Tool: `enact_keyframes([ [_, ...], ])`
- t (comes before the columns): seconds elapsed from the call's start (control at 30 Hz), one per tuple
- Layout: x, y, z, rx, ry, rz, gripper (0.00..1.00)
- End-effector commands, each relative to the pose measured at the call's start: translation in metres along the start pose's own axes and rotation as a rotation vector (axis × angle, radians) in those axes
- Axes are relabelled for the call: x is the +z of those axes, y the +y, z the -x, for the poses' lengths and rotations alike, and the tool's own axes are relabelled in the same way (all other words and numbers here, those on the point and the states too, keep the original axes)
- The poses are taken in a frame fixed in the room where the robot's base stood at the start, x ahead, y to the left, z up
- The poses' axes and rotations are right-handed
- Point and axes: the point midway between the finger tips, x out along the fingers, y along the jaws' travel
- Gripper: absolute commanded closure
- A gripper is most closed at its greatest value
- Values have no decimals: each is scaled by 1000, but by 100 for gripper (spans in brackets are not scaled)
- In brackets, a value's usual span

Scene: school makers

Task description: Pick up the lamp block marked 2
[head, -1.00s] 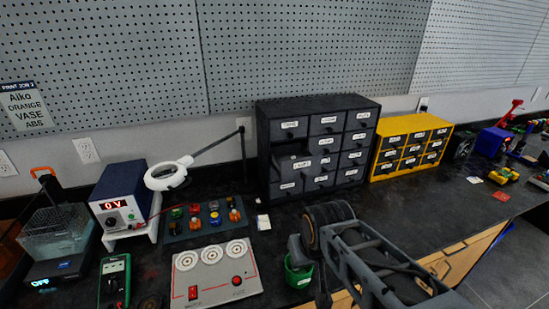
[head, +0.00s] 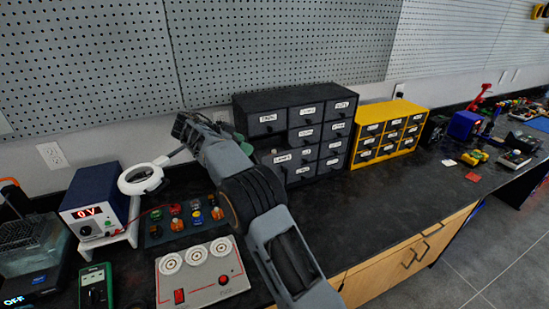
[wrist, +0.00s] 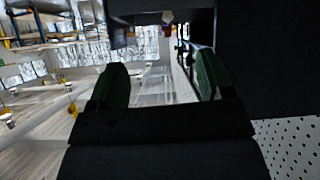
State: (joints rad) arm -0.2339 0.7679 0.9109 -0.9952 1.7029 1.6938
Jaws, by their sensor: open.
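I cannot make out a lamp block marked 2 in either view. Several small coloured pieces (head: 176,224) stand on a dark mat (head: 154,238) left of my arm; no number on them is readable. In the black drawer cabinet (head: 300,94), a left drawer with a label like LAMPS (head: 283,158) sticks out; my arm partly covers it and its contents are hidden. My gripper (head: 186,128) is raised in front of the pegboard, left of the cabinet, above the mat. In the wrist view its green fingers (wrist: 160,65) are apart with nothing between them.
A white ring lamp (head: 140,180) on an arm is close to my gripper. A blue power supply (head: 92,203) and a grey panel with three dials (head: 203,273) are nearby. A yellow drawer cabinet (head: 390,130) stands to the right. The bench front right of my arm is clear.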

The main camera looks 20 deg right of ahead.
Motion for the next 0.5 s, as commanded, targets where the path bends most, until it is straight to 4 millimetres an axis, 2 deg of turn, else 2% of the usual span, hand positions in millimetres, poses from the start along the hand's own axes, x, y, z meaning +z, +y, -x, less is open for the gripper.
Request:
enact_keyframes([
  [0.17,3,-8,-7,15,45,-83,26],
  [0.5,-1,-7,-64,17,50,-95,26],
])
